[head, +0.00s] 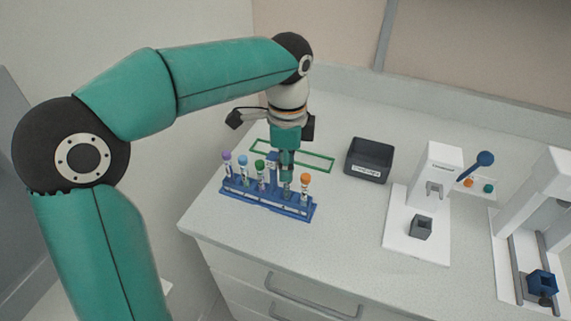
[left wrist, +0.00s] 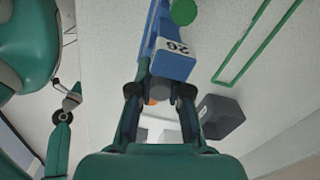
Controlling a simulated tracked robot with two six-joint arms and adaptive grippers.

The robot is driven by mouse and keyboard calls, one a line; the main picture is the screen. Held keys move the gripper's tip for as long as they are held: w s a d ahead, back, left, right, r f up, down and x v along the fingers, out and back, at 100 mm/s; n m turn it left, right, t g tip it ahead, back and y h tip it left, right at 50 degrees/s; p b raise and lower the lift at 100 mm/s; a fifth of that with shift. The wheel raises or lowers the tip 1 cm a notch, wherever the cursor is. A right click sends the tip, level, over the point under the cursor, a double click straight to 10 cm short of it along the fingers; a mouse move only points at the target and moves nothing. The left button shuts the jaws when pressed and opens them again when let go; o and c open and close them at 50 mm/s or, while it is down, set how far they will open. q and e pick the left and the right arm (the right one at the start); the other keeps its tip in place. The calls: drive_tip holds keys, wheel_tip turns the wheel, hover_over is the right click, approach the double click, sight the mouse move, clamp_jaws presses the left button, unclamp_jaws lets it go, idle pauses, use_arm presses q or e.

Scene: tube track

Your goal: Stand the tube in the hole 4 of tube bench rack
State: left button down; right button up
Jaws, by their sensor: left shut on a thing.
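The blue tube bench rack (head: 262,207) stands near the front left of the worktop. It holds upright tubes with purple (head: 227,156), blue (head: 243,160), green (head: 260,165) and orange (head: 304,180) caps. My left gripper (head: 286,180) points down over the rack between the green and orange caps. It is shut on a tube, which its fingers mostly hide; I cannot tell how deep it sits in the rack. In the left wrist view the left gripper (left wrist: 160,92) is close to the rack's numbered blue block (left wrist: 175,58). My right gripper is not in view.
A green outlined frame (head: 318,160) lies flat behind the rack. A dark labelled bin (head: 368,160) stands to the right. White devices (head: 436,180) stand farther right. The worktop is clear in front of the bin.

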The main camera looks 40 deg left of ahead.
use_arm(q)
drive_tip(key=shift+f, duration=0.15)
drive_tip(key=shift+f+b, duration=0.3)
drive_tip(key=shift+f, duration=0.1)
drive_tip(key=shift+f, duration=0.1)
drive_tip(key=c, duration=1)
unclamp_jaws()
wheel_tip(320, 180, up, 11)
drive_tip(key=shift+w+f, duration=0.1)
drive_tip(key=shift+r, duration=0.55)
